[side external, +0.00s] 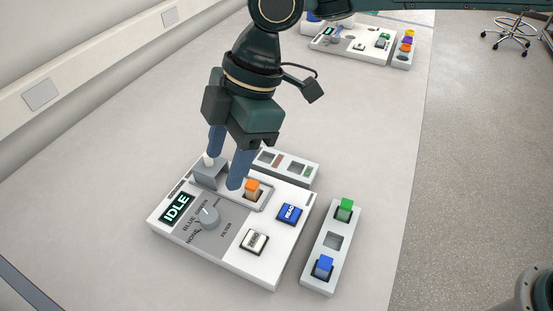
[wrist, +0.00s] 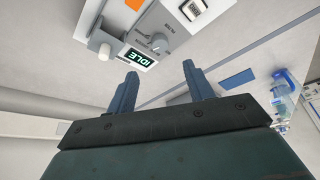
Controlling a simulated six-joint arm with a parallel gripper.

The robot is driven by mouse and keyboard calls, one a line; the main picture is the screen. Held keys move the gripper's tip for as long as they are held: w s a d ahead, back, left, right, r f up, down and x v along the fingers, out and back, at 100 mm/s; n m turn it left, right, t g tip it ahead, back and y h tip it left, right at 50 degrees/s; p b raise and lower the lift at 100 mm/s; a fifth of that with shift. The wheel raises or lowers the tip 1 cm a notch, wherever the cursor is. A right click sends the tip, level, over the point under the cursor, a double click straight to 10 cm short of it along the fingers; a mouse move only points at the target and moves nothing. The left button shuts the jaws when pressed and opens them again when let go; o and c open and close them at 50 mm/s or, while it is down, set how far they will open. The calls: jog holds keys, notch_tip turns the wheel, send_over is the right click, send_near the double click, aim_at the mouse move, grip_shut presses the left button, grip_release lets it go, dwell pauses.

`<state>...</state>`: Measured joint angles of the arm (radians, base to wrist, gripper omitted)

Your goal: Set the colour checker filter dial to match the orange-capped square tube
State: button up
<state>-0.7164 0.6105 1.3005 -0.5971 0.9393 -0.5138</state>
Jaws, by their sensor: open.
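The colour checker (side external: 275,269) is a white box on the bench, and its screen (side external: 177,208) reads IDLE. Its grey filter dial (side external: 207,216) sits on a grey panel lettered NONE, BLUE and GREEN; I cannot tell its setting. The dial also shows in the wrist view (wrist: 153,43), beyond my fingertips. The orange-capped square tube (side external: 253,188) stands upright in the checker's recessed area; its orange cap is cut by the wrist view's top edge (wrist: 135,4). My gripper (side external: 225,168) is open and empty above the checker's back part, apart from the dial.
A grey block with a white knob (side external: 209,172) stands behind the dial. The checker has a blue READ button (side external: 289,213) and a white button (side external: 255,241). A rack (side external: 317,279) at right holds green- and blue-capped tubes. Another rack (side external: 310,163) lies behind. Bench at front left is clear.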

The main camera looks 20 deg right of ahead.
aim_at(209, 215)
jog(key=x, duration=1.1)
jog(key=shift+s+d, duration=0.1)
jog(key=c, duration=1)
